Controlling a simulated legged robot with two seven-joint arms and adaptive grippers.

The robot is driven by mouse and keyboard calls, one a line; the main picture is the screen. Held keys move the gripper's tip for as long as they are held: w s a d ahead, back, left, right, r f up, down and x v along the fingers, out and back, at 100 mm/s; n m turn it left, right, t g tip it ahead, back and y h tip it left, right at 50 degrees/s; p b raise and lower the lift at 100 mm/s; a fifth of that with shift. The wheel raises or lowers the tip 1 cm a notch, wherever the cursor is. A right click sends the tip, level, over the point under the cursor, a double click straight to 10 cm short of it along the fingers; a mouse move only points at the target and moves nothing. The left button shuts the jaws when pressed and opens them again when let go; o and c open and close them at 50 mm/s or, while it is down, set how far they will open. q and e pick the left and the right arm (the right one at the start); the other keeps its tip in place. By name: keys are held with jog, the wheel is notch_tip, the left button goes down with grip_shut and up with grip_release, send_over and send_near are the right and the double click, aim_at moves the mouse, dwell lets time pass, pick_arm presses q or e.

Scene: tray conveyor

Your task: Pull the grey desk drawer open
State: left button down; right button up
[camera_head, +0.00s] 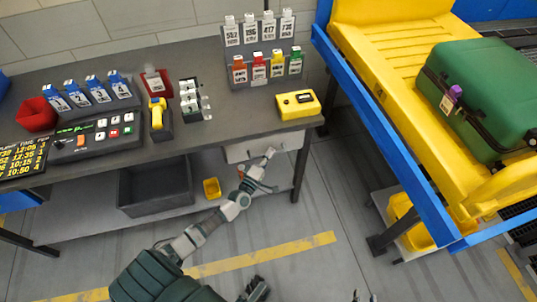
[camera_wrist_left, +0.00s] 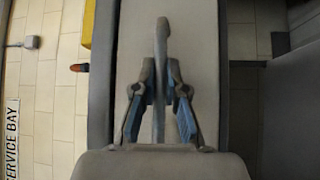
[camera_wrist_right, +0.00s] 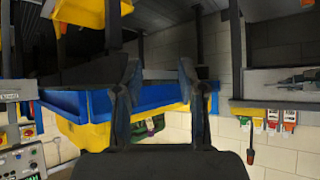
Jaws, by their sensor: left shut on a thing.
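The grey drawer (camera_head: 237,153) hangs under the right end of the desk. Its pale front fills the middle of the left wrist view (camera_wrist_left: 195,35). A grey bar handle (camera_wrist_left: 161,40) stands out from this front. My left gripper (camera_wrist_left: 159,70) is shut on the handle, with one blue-grey finger on each side. In the head view my left gripper (camera_head: 268,155) is at the drawer front, just below the desk edge. The drawer looks about flush with the desk; any small gap is hard to see. My right gripper (camera_wrist_right: 159,75) is open and empty, away from the desk.
A dark bin (camera_head: 150,190) and a small yellow bin (camera_head: 212,188) are on the lower shelf. The blue-railed conveyor (camera_head: 380,130) with a green suitcase (camera_head: 480,90) stands right. Floor before the drawer is clear.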

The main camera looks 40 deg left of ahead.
jog(key=s+d+f+g+h+p, duration=0.25)
jog(key=s+d+g+p, duration=0.2)
jog(key=s+g, duration=0.6)
pick_arm(q)
jog(key=s+d+p, duration=0.2)
jog(key=s+d, duration=1.5)
jog(key=d, duration=0.2)
jog(key=shift+f, duration=0.25)
pick_arm(e)
notch_tip(320, 180, down, 10)
jog(key=t, duration=0.2)
jog(key=shift+s+t, duration=0.35)
jog(key=shift+s, duration=0.1)
jog(key=shift+y, duration=0.25)
pick_arm(q)
jog(key=c, duration=1.2)
grip_release()
jog(key=shift+s, duration=0.1)
jog(key=shift+a+r, duration=0.1)
jog(key=shift+r, duration=0.05)
jog(key=s+f, duration=0.1)
jog(key=s, duration=1.1)
jog(key=shift+d+f, duration=0.35)
pick_arm(e)
jog(key=shift+a+r, duration=0.2)
jog(key=shift+a, duration=0.1)
